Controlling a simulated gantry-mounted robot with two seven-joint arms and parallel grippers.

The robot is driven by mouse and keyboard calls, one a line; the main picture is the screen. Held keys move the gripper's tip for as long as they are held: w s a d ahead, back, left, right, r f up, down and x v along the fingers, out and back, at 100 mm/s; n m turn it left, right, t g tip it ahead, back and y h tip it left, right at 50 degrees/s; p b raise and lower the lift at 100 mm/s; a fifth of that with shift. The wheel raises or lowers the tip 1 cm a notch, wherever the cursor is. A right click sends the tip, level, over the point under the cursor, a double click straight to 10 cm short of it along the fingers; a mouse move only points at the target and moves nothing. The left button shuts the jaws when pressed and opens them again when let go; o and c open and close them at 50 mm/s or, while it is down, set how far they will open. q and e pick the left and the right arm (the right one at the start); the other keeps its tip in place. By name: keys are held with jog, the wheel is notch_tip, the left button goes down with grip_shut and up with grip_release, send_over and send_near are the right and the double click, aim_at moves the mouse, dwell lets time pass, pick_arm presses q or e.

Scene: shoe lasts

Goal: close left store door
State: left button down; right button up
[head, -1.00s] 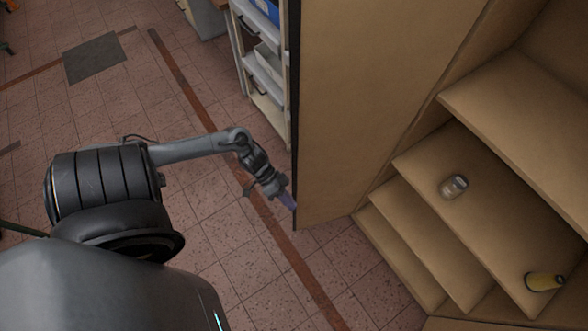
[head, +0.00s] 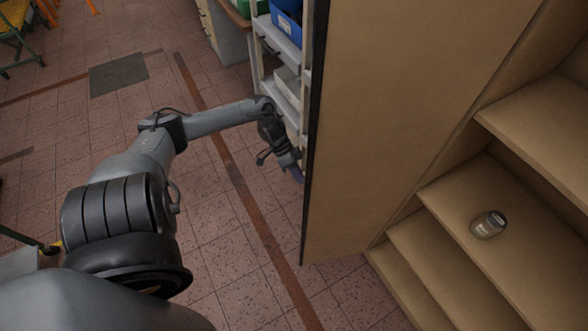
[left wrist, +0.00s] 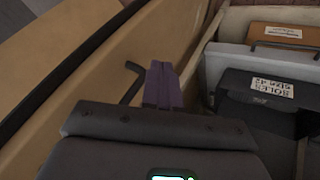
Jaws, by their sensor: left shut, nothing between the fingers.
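The left store door (head: 385,120) is a tall tan wooden panel with a dark edge, standing open beside the cupboard in the head view. My left gripper (head: 297,173) is at the far side of its dark edge, with the fingertips partly hidden there. In the left wrist view the purple fingers (left wrist: 163,85) are shut and empty, in front of the tan door panel (left wrist: 115,60). A dark bent bar (left wrist: 133,82) shows just left of the fingers. I cannot tell whether the fingers touch the door. My right gripper is not in view.
A rack (head: 283,70) with blue bins stands behind the door; labelled boxes (left wrist: 268,90) show in the left wrist view.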

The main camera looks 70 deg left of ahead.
pick_arm(q)
jog(key=d+f, duration=0.3)
jog(key=d, duration=0.3)
jog(key=shift+w+f+p, duration=0.2)
jog(key=shift+p, duration=0.25)
jog(key=shift+d, duration=0.15)
